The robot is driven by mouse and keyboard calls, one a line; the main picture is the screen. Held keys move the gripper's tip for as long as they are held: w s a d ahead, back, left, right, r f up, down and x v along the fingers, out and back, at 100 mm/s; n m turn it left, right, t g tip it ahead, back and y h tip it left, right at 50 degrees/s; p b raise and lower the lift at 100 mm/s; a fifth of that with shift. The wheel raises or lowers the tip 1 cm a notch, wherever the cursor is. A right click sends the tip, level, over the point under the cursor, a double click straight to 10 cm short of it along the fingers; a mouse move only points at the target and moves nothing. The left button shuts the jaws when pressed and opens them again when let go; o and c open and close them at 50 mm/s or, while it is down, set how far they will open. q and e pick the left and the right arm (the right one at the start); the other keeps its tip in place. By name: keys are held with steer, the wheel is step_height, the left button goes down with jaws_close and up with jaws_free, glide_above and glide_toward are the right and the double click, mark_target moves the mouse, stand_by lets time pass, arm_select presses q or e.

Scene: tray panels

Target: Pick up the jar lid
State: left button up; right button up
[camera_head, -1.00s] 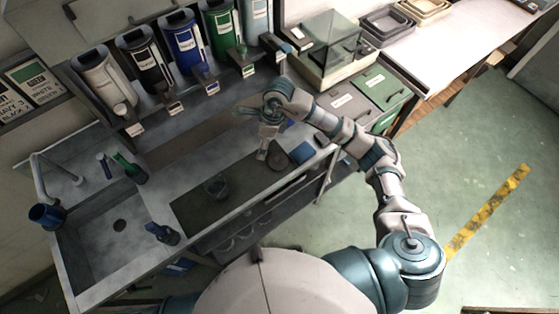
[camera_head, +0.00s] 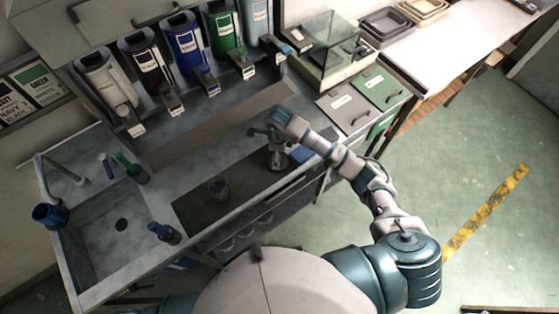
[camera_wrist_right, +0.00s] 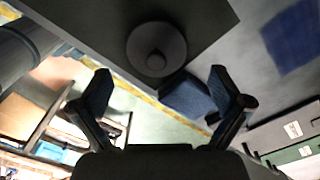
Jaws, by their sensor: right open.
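The jar lid is a dark round disc with a central knob; in the right wrist view the jar lid (camera_wrist_right: 156,42) lies on the dark mat, just beyond my fingertips. In the head view the lid (camera_head: 279,163) is at the mat's right end, partly covered by my right gripper (camera_head: 275,147), which hangs over it. In the wrist view my right gripper (camera_wrist_right: 160,83) is open, fingers spread, with nothing held between them. Whether they touch the lid cannot be told. My left gripper is out of view.
A sink (camera_head: 112,225) with a blue cup (camera_head: 50,215) and bottles is at left. Several coloured dispensers (camera_head: 187,47) line the back.

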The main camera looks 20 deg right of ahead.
step_height(320, 180, down, 4)
steer(key=shift+s+a+r+p, duration=0.15)
steer(key=shift+p, duration=0.2)
steer(key=shift+a+f, duration=0.2)
steer(key=shift+a, duration=0.05)
steer(key=shift+d, duration=0.15)
steer(key=c, duration=0.6)
steer(key=shift+d, duration=0.1)
steer(key=shift+c, duration=1.4)
steer(key=shift+d, duration=0.1)
steer(key=shift+r, duration=0.1)
